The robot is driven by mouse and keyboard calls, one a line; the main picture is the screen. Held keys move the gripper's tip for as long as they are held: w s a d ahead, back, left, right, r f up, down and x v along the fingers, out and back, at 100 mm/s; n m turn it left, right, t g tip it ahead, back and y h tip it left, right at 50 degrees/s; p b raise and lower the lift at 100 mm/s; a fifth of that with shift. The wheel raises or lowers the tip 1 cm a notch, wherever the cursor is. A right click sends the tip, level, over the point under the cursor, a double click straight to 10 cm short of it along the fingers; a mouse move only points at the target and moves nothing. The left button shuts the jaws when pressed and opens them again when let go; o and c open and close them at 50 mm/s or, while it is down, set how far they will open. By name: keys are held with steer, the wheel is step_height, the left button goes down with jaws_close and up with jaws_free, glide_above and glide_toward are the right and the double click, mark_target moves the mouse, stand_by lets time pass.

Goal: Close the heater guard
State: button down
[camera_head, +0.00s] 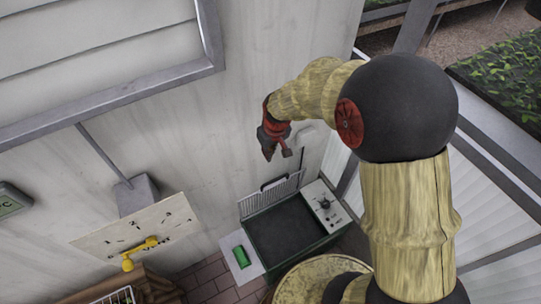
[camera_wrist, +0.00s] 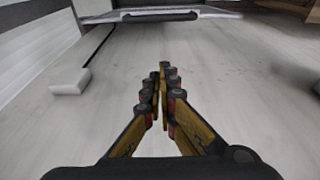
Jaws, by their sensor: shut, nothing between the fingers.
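The heater (camera_head: 290,232) is a dark green box against the wall in the head view, with a pale control panel and knob (camera_head: 325,203) on its right. The guard, a pale slatted grille (camera_head: 268,194), stands raised along the heater's back edge, with a dark handle-like bar on it. My gripper (camera_head: 276,152) is above and behind the guard, near the wall, apart from it. In the wrist view my gripper (camera_wrist: 162,72) has its fingers together with nothing between them. A dark bar with a pale edge (camera_wrist: 155,15) crosses the top there; I cannot tell whether it is the guard.
A green item (camera_head: 241,257) lies on a pale side shelf left of the heater. A yellow tap-like fixture (camera_head: 139,251) and a grey box (camera_head: 137,193) are farther left on the wall. A round wooden top (camera_head: 315,279) is in front. A glazed frame stands at the right.

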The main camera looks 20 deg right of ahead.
step_height(320, 180, down, 8)
steer(key=s, duration=0.2)
steer(key=shift+s+d+r, duration=0.15)
steer(key=shift+d+r, duration=0.05)
steer(key=shift+d, duration=0.05)
steer(key=shift+f, duration=0.1)
stand_by(0.5)
